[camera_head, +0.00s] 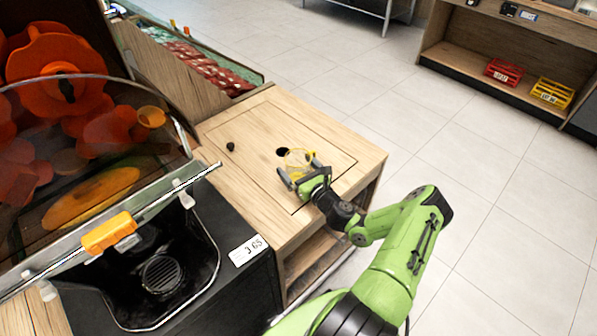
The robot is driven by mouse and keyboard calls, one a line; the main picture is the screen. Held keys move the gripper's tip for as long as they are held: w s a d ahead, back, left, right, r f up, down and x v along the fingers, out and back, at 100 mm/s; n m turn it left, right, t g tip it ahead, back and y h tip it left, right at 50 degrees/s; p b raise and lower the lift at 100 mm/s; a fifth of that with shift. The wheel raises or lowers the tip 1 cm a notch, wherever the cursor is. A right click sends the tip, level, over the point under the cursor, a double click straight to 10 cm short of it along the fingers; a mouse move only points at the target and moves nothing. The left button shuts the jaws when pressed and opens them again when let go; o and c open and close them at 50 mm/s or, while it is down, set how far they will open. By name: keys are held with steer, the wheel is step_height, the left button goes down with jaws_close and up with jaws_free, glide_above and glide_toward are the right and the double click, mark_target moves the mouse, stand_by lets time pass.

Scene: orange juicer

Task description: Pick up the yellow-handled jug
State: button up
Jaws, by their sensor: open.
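The orange juicer (95,235) with its clear cover stands at the left. A small dark knob (231,146) and a dark hole (283,152) are on the counter. Red (504,72) and yellow (552,92) crates sit on a far shelf. The tiled floor at right is clear.

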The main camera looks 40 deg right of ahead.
steer(key=c, duration=0.9)
